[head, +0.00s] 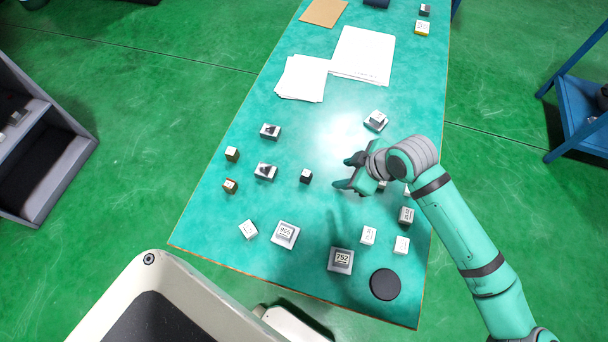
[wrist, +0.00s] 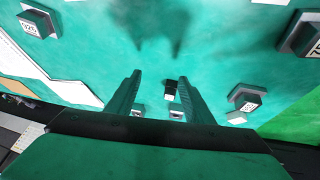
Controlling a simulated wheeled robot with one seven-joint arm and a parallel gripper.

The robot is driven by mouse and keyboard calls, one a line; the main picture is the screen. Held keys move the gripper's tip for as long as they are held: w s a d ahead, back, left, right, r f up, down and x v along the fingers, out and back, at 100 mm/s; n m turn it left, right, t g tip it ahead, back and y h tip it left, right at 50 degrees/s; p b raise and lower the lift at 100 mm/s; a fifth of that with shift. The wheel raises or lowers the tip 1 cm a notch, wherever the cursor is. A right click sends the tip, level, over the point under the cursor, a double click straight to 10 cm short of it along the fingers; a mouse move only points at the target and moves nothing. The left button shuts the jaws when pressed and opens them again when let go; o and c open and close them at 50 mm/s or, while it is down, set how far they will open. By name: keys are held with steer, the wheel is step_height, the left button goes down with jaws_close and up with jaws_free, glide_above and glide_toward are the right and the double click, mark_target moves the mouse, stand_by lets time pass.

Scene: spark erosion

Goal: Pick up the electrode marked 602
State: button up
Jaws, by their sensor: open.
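I cannot read 602 on any electrode in either view. Several square blocks on plates stand on the teal table (head: 200,215). One near the front reads about 965 (head: 286,233), and another reads 752 (head: 341,259). Others, such as the white-topped block (head: 375,121) and the block at right (head: 406,215), have marks too small to read. My gripper (head: 348,172) is open and empty above the table's middle right. In the wrist view its fingers (wrist: 158,82) are spread, with a small dark block (wrist: 170,88) seen beside the right finger. My arm hides part of the right side.
A black disc (head: 385,284) lies at the table's front right. White papers (head: 362,55) and a tan sheet (head: 323,12) lie farther back. A blue shelf (head: 575,105) stands to the right and a grey rack (head: 60,165) to the left. The table's left middle has free room.

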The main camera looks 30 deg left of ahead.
mark_target(307, 173)
steer(key=s+a+r+n+g+h, duration=0.1)
steer(key=s+a+r+n+g, duration=0.1)
steer(key=a+r+g, duration=0.3)
steer(key=a+f+t, duration=0.1)
steer(key=f, duration=0.2)
steer(key=a+f, duration=0.2)
steer(key=f, duration=0.2)
steer(key=s+a+f+t, duration=0.1)
steer(key=a+f, duration=0.1)
steer(key=f, duration=0.2)
steer(key=shift+a+t, duration=0.15)
steer(key=shift+t, duration=0.15)
jaws_close()
